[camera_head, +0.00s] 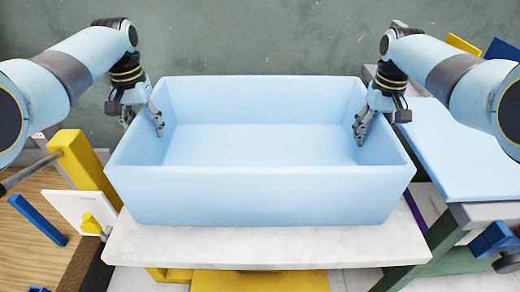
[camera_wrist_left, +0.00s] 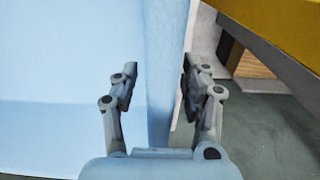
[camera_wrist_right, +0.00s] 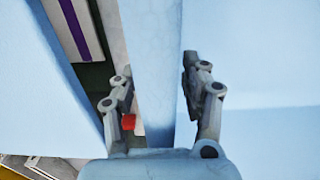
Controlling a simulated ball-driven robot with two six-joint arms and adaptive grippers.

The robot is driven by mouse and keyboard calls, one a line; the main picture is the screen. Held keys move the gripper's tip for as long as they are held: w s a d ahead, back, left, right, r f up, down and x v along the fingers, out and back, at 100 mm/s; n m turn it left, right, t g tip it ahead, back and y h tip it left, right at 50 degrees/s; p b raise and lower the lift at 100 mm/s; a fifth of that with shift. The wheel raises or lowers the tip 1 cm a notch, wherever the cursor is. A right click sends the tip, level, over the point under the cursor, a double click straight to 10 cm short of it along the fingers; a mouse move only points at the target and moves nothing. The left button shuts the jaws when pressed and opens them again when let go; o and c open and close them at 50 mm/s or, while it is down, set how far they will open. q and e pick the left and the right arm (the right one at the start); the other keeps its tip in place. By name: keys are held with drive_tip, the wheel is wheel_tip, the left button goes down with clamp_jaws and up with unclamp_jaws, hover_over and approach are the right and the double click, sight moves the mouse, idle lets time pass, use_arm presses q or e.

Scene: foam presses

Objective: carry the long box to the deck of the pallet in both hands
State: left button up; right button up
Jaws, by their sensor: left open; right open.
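The long box (camera_head: 260,197) is light blue, open at the top and looks empty. It sits level on a pale marble-like slab. My left gripper (camera_head: 142,118) is open at the box's left end wall, one finger inside and one outside. In the left wrist view that wall (camera_wrist_left: 165,60) stands between the two open fingers (camera_wrist_left: 158,85). My right gripper (camera_head: 372,118) is open at the right end wall. In the right wrist view the wall (camera_wrist_right: 153,60) passes between its fingers (camera_wrist_right: 158,85). I cannot pick out the pallet with certainty.
The slab (camera_head: 270,247) sticks out in front of the box. A yellow post (camera_head: 82,160) and a white panel (camera_head: 82,210) stand close on the left. A light blue tabletop (camera_head: 465,150) lies close on the right. A green-grey floor or wall (camera_head: 260,40) shows behind, clear.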

sight(141, 112)
use_arm(q)
clamp_jaws()
use_arm(e)
clamp_jaws()
use_arm(q)
drive_tip(key=shift+r, duration=0.1)
use_arm(e)
drive_tip(key=shift+r, duration=0.15)
